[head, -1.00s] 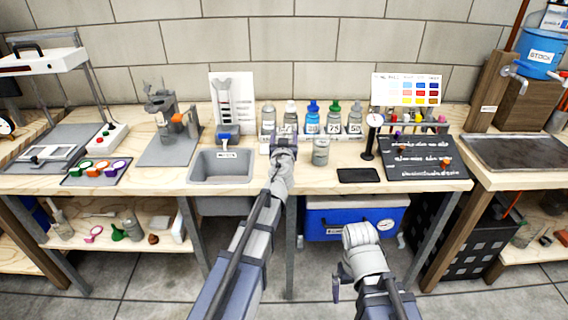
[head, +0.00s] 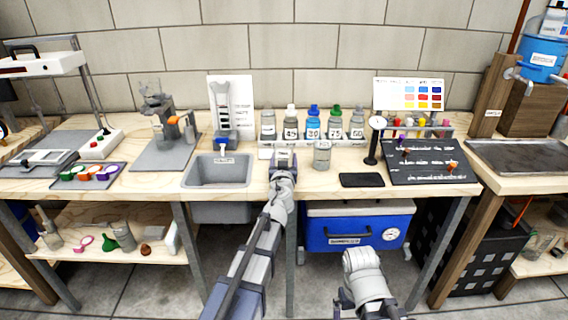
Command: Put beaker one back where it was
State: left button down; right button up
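A grey, can-shaped beaker (head: 322,156) stands upright on the bench, in front of the bottle row. I cannot read a number on it, so I cannot tell whether it is beaker one. My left gripper (head: 283,158) is over the bench, left of this beaker and apart from it. Its fingers point away from me and I cannot make out their gap or anything between them. My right gripper (head: 345,300) hangs low in front of the bench, far from the beaker; its fingers are too unclear to judge.
Several capped bottles (head: 313,122) stand behind the beaker. The sink (head: 217,172) is to the left. A black pad (head: 362,180), a dial gauge on a stand (head: 374,140) and a dark board (head: 428,160) are to the right. A blue cooler (head: 355,232) sits below.

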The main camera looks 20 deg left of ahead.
pick_arm(q)
jog(key=shift+c, duration=2.2)
grip_release()
jog(key=shift+f, duration=0.15)
jog(key=o, duration=0.4)
jog(key=shift+o, duration=0.2)
jog(key=shift+r, duration=0.2)
jog(key=shift+s+r, duration=0.1)
jog(key=v, duration=1.2)
